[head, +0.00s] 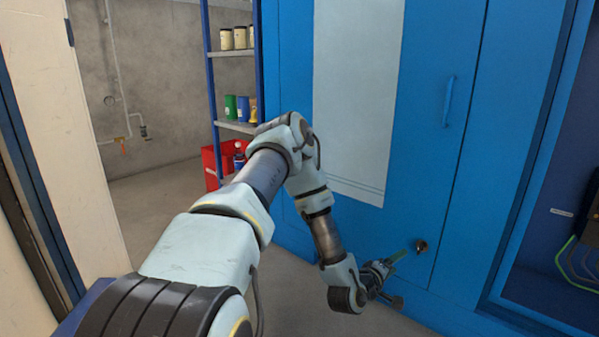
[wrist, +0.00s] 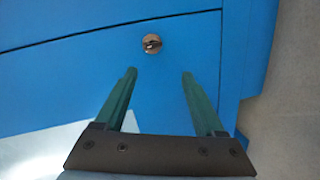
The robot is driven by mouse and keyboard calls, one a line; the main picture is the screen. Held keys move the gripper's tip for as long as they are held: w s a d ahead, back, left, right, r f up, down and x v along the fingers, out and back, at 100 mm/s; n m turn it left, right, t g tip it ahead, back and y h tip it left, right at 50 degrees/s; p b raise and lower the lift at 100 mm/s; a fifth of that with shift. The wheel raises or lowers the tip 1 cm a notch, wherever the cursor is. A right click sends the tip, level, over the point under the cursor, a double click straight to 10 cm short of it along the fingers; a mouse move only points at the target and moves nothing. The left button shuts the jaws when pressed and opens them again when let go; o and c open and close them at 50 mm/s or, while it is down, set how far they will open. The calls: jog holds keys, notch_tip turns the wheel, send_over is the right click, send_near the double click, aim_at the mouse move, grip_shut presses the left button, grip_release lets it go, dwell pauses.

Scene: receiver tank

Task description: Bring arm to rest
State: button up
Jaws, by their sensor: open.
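My arm reaches from the lower left across the head view, bent at the elbow, with its far end hanging low in front of a blue cabinet (head: 440,215). My gripper (head: 404,254) is near a small round knob or lock (head: 421,246) low on the cabinet. In the wrist view, my gripper (wrist: 159,76) is open, its two green fingers apart with nothing between them. The round knob (wrist: 152,43) shows just beyond the fingertips, apart from them. I cannot tell the exact distance to the cabinet face.
The cabinet has a blue handle (head: 449,101) and a pale panel (head: 357,90). A blue-framed shelf (head: 233,53) with cans stands behind, above a red bin (head: 213,165). A pale door or wall panel (head: 55,110) is at left. Grey floor (head: 160,205) is open between.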

jog(key=w+a+r+m+g+y+p, duration=0.15)
jog(key=a+r+m+y, duration=0.35)
jog(key=a, duration=0.6)
jog(key=a+r+m+g+y, duration=0.25)
jog(key=a+r, duration=0.35)
jog(key=a, duration=0.4)
jog(key=s+a+r+g+y+p, duration=0.1)
jog(key=s+a+r+g+y, duration=0.35)
jog(key=s+a+r, duration=0.8)
notch_tip(320, 180, up, 37)
jog(key=s+a+p, duration=0.2)
jog(key=p, duration=3.6)
jog(key=shift+s+n, duration=0.25)
jog(key=shift+n, duration=0.1)
jog(key=shift+f, duration=0.1)
